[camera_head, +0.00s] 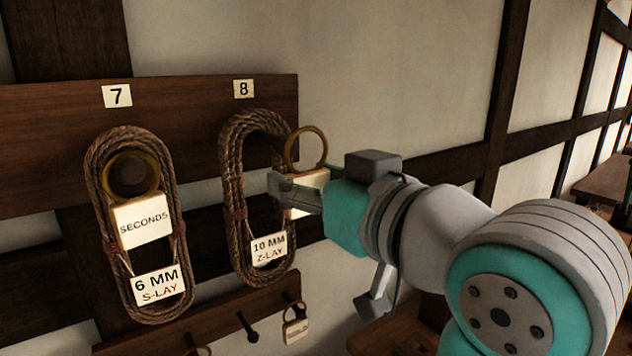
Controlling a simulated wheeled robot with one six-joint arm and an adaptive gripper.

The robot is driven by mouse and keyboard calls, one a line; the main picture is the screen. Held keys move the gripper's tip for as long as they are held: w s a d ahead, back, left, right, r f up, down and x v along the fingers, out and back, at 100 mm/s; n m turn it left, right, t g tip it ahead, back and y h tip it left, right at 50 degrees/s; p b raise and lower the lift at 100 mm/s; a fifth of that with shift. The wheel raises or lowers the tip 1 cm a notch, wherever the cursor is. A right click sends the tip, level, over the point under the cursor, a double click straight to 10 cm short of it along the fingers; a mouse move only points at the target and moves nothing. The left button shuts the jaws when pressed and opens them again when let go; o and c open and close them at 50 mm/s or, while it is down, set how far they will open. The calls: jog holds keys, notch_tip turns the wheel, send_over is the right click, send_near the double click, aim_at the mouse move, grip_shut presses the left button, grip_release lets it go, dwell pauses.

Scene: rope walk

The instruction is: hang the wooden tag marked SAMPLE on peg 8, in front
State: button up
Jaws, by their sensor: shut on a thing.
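My gripper (288,191) is shut on a pale tag (314,179) with a brass-coloured ring (325,150) standing above it. The jaws cover most of the tag's face, so I cannot read its marking. The tag and ring are just right of the rope coil (232,180) under the number 8 plate (244,89). That coil carries a small label reading 10 MM Z-LAY (269,249). Peg 8 itself is hidden at the top of the coil. I cannot tell how far the ring is from the wall.
Left, under plate 7 (117,96), hangs another coil (98,190) with a SECONDS tag (142,221) in front. A lower rail (170,318) has small dark pegs (248,328) and a hanging tag (295,327). A wooden surface (606,181) stands far right.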

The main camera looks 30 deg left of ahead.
jog(key=f+x, duration=0.1)
jog(key=x, duration=0.5)
jog(key=shift+a, duration=0.3)
dwell(0.6)
jog(key=shift+w, duration=0.1)
dwell(0.5)
jog(key=o, duration=1)
